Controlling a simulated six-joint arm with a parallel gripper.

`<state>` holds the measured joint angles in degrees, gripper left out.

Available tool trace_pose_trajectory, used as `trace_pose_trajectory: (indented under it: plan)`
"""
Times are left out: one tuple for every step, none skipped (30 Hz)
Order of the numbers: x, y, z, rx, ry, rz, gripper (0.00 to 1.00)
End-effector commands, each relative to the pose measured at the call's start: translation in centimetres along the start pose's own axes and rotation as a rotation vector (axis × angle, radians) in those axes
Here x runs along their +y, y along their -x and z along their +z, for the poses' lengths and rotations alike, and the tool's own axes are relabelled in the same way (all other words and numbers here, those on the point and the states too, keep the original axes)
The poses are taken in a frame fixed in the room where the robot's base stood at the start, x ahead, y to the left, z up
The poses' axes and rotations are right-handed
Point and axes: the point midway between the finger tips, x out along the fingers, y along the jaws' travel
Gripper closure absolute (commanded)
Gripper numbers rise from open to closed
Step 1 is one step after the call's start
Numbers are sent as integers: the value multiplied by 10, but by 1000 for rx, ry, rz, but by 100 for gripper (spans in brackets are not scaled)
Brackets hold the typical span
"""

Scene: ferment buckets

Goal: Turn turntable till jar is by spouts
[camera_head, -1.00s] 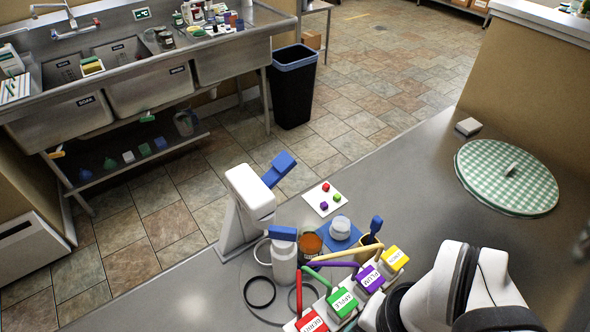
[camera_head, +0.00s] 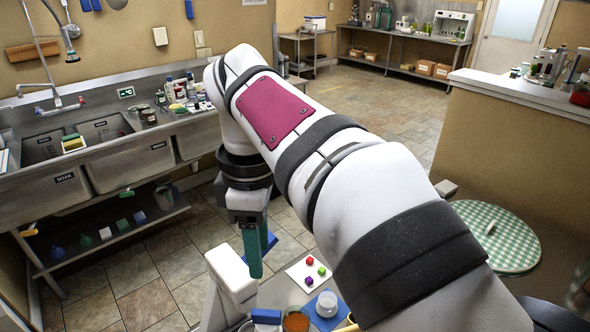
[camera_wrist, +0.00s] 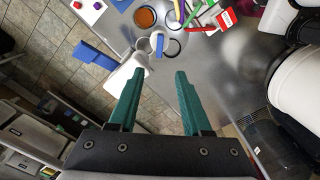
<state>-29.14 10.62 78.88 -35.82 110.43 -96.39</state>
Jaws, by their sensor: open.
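A clear, pale-lidded jar (camera_head: 327,303) stands on a blue mat (camera_head: 347,309) at the front. The coloured, labelled spouts are hidden behind my arm in the head view; a red labelled one (camera_wrist: 226,19) shows in the wrist view. My gripper (camera_wrist: 162,75) is open and empty, teal fingers pointing toward the counter items. In the head view my gripper (camera_head: 256,262) hangs above and behind the white stand (camera_head: 232,282).
A blue-capped bottle (camera_head: 266,317) and an orange-brown-topped jar (camera_head: 296,321) stand close together near the stand. A sink bench (camera_head: 110,150) lies left, across an open tiled floor. A small pale block (camera_head: 446,188) sits near the checked disc.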

Motion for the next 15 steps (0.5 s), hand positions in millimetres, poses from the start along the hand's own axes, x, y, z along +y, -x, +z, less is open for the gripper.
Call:
trace_pose_trajectory:
  plan:
    - [0,-5,-1,-1,11,-1,51]
    - [0,-10,-1,-2,12,-3,51]
    - [0,-19,0,-2,10,-3,51]
    - [-1,-26,0,-1,9,-3,51]
    - [-1,-35,0,-1,9,-4,51]
    - [-1,-48,0,-2,8,-4,51]
    - [-1,-57,0,-1,6,-5,51]
    - [-1,-67,0,-1,7,-5,51]
    - [-1,-79,1,-1,5,-5,51]
    - [-1,-88,0,0,5,-4,51]
    - [-1,-97,1,0,4,-4,51]
    - [-1,-107,1,1,4,-4,51]
    - [0,-115,0,1,3,-3,51]
    - [0,-122,0,1,3,-4,51]
    - [0,-130,1,2,2,-2,51]
